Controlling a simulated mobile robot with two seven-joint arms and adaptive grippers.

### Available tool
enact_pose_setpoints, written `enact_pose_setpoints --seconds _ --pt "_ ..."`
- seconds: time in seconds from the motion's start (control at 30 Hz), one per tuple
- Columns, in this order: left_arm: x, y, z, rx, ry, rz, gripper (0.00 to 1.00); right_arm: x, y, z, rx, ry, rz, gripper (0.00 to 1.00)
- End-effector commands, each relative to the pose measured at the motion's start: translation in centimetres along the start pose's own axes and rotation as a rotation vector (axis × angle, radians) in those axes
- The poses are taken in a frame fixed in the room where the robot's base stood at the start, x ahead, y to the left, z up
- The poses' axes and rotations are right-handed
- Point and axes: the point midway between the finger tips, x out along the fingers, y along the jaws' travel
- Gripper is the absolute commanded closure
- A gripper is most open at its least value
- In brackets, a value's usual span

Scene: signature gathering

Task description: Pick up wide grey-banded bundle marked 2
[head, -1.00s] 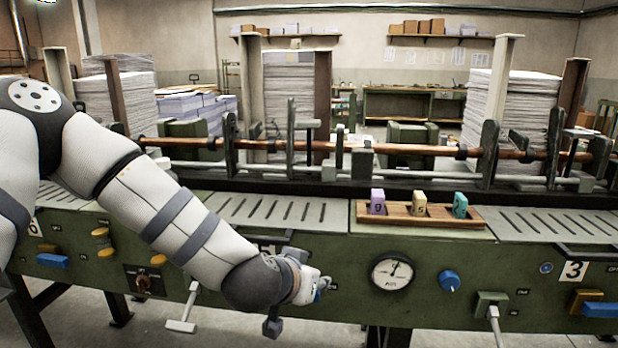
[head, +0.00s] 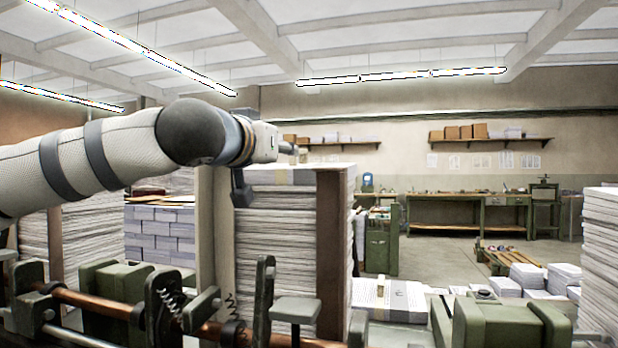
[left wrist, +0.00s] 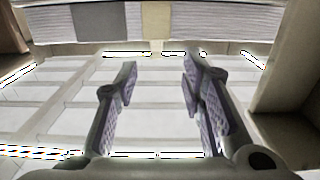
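A tall stack of paper (head: 285,215) stands between a pale post and a brown post in the head view. Its top layer carries a grey band (head: 257,178) and a tan band beside it. Both also show at the top of the left wrist view, the grey band (left wrist: 97,20) left of the tan band (left wrist: 155,18). I cannot read a mark 2. My left gripper (head: 298,150) is raised near the stack's top. In the left wrist view the gripper (left wrist: 159,62) is open, its fingers apart with nothing between them. My right gripper is out of view.
The brown post (head: 331,255) and pale post (head: 213,240) flank the stack. A copper-coloured bar (head: 95,305) and green machine parts (head: 510,325) lie low in front. Purple-white bundles (head: 158,235) are at left. A workbench (head: 470,212) stands at the back.

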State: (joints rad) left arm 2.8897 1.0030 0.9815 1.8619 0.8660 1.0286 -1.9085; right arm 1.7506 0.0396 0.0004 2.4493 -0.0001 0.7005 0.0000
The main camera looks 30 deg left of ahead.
Motion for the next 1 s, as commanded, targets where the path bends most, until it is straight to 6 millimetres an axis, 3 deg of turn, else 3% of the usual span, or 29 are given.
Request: enact_pose_setpoints --seconds 0.2,0.6,0.87,1.0 --pt "4.8 0.1 0.2 0.001 -0.005 -0.002 0.63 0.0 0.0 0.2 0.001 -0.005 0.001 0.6" --pt "11.1 0.5 -0.1 0.001 -0.004 -0.002 0.63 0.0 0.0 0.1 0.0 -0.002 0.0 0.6" --pt "11.6 0.5 -0.3 0.002 -0.001 0.0 0.63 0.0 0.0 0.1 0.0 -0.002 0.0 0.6" --pt "11.6 0.5 -0.2 0.002 -0.001 0.0 0.91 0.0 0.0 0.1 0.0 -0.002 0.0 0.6"
